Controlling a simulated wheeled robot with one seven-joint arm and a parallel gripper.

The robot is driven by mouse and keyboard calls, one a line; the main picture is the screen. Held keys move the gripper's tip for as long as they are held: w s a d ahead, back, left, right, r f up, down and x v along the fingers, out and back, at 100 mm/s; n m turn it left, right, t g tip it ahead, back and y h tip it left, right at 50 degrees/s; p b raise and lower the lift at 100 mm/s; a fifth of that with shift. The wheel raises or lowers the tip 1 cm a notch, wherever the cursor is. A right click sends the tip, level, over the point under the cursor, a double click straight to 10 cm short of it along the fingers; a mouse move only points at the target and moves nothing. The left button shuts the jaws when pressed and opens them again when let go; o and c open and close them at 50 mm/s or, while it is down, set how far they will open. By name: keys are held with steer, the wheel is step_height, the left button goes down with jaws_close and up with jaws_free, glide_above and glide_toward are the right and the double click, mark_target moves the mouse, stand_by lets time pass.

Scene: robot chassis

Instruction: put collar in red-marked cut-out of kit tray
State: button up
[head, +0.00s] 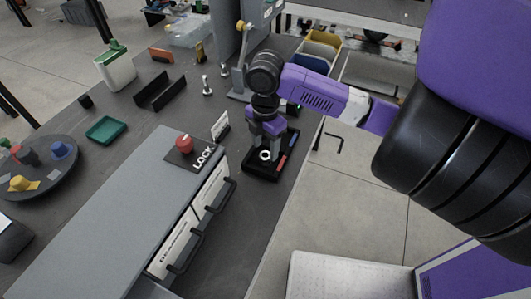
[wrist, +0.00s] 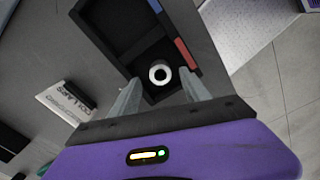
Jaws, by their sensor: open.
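The collar, a small white ring (wrist: 160,73), lies in the near compartment of the black kit tray (wrist: 98,34), beside the red mark (wrist: 185,53) on its rim. It faces up with its dark hole showing. The collar also shows in the head view (head: 265,156), in the tray (head: 262,177). A blue mark (wrist: 155,5) is by the farther compartment. My gripper (wrist: 160,92) is open above the tray, its two fingers on either side of the collar and apart from it.
A grey cabinet (head: 110,215) with black handles stands left of the tray, with a red button (head: 184,143) and a LOCK label on top. A green tray (head: 105,130) and a round turntable (head: 40,170) are farther left. The table edge is just right of the tray.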

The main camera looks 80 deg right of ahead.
mark_target(266, 155)
step_height(266, 155, up, 8)
steer(key=shift+f, duration=0.1)
stand_by(0.7)
